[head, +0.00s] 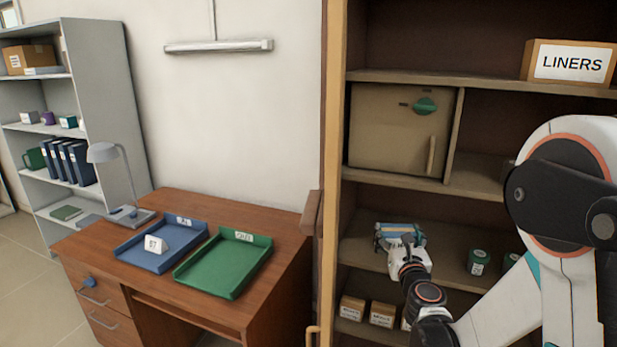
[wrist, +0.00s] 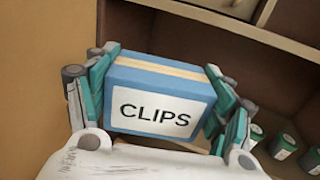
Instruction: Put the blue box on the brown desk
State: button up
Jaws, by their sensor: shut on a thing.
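The blue box (wrist: 160,97) has a white label reading CLIPS and a tan band along its top. My gripper (wrist: 160,100) is shut on it, with one finger on each side. In the head view the blue box (head: 402,230) shows small above my gripper (head: 401,240), in front of the wooden cabinet's lower shelf space. I cannot tell whether it touches the shelf. The brown desk (head: 180,212) stands to the left, against the wall.
The desk holds a blue tray (head: 140,262) with a card, a green tray (head: 225,285) and a grey lamp (head: 103,152). The cabinet's side post (head: 333,120) stands between desk and shelves. Green-lidded jars (head: 480,263) stand right of my gripper. Small boxes (head: 382,314) sit below.

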aim_at(257, 291)
jog(key=k+j+z, duration=0.1)
jog(key=k+j, duration=0.25)
jog(key=k, duration=0.25)
jog(key=k+j, duration=0.15)
jog(key=j, duration=0.25)
jog(key=k+j+z, duration=0.15)
jog(key=j, duration=0.25)
jog(key=i+j+u, duration=0.45)
jog(key=i+l+u, duration=0.25)
jog(key=i+u, duration=0.15)
